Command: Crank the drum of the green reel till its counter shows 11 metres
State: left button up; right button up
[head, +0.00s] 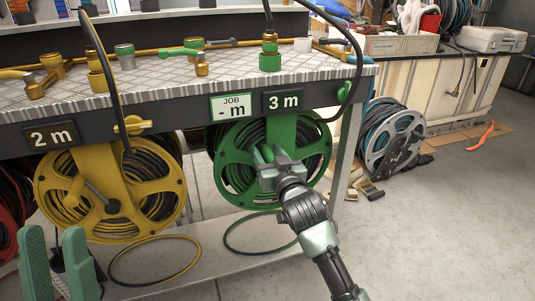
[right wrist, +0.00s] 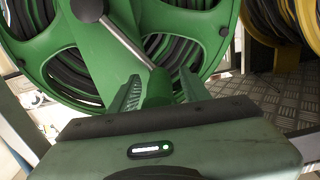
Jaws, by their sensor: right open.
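The green reel (head: 232,172) hangs under the bench, wound with black hose. Its counter (head: 283,101) reads 3 m, and a JOB sign (head: 231,107) beside it reads "- m". My right gripper (head: 266,155) is in front of the reel's drum. In the right wrist view its open fingers stand on both sides of the green crank knob (right wrist: 158,88), at the end of a silver crank arm (right wrist: 126,42); contact cannot be told. In the head view the gripper hides the crank. My left gripper (head: 56,262) is open and empty at the lower left.
A yellow reel (head: 50,185) with a 2 m counter (head: 53,137) hangs to the left, a red one (head: 8,215) beyond it. Fittings lie on the metal bench top (head: 150,83). A bench leg (head: 346,150) stands right of the green reel. A grey reel (head: 377,150) stands on the floor.

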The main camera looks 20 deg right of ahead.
grip_shut()
dwell(1.4)
